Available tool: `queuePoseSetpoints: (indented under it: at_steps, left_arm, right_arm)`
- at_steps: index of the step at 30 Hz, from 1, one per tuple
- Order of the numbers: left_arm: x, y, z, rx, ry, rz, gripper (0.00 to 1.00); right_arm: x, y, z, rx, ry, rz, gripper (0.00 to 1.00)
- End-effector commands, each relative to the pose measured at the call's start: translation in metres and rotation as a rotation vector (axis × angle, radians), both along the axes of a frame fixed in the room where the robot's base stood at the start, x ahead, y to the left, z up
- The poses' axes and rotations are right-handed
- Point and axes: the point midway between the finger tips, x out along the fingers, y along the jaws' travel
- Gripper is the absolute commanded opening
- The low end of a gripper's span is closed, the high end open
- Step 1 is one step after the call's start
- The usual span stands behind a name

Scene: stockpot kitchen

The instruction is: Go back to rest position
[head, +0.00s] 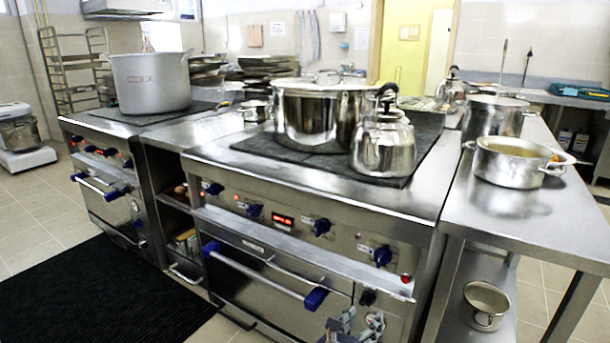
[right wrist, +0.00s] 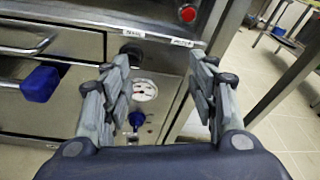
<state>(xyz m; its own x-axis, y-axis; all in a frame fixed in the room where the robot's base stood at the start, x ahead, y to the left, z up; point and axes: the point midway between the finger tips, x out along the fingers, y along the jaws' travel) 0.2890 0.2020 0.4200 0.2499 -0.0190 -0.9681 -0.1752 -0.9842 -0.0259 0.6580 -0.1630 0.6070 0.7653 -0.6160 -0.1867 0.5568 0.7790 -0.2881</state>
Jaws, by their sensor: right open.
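My right gripper (head: 357,327) shows at the bottom edge of the head view, low in front of the stove (head: 285,222). In the right wrist view my right gripper (right wrist: 163,78) has its two grey fingers spread wide with nothing between them. Beyond the fingers are the stove front, a gauge (right wrist: 145,90) and a red button (right wrist: 188,14). My left gripper is not in view.
A large steel pot (head: 318,118) and a kettle (head: 384,145) stand on the stove. A grey stockpot (head: 150,85) stands on the left stove. Oven handles (head: 265,275) stick out in front. A steel table (head: 530,222) with pots is at right. A black mat (head: 95,295) covers floor at left.

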Motion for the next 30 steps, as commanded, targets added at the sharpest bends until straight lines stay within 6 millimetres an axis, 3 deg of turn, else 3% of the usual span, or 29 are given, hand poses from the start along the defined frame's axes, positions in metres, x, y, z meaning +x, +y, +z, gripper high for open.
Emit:
queuePoseSetpoints:
  at_steps: [1,6,12,15,18,30]
  left_arm:
    - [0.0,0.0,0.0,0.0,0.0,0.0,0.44]
    - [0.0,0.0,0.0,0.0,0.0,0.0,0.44]
    - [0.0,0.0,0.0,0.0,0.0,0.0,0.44]
    - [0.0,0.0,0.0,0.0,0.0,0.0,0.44]
    - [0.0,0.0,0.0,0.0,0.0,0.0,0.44]
    - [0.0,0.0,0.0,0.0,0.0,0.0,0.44]
  right_arm:
    - [-0.024,-0.005,-0.033,0.158,0.007,-0.044,0.54]
    - [-0.108,-0.015,-0.122,0.752,-0.048,-0.315,0.54]
    - [-0.211,-0.021,-0.184,1.32,-0.198,-0.789,0.54]
    - [-0.256,-0.025,-0.198,1.527,-0.304,-1.045,0.54]
    - [-0.288,-0.027,-0.202,1.663,-0.401,-1.254,0.54]
    - [-0.365,-0.038,-0.189,1.905,-0.716,-1.821,0.54]
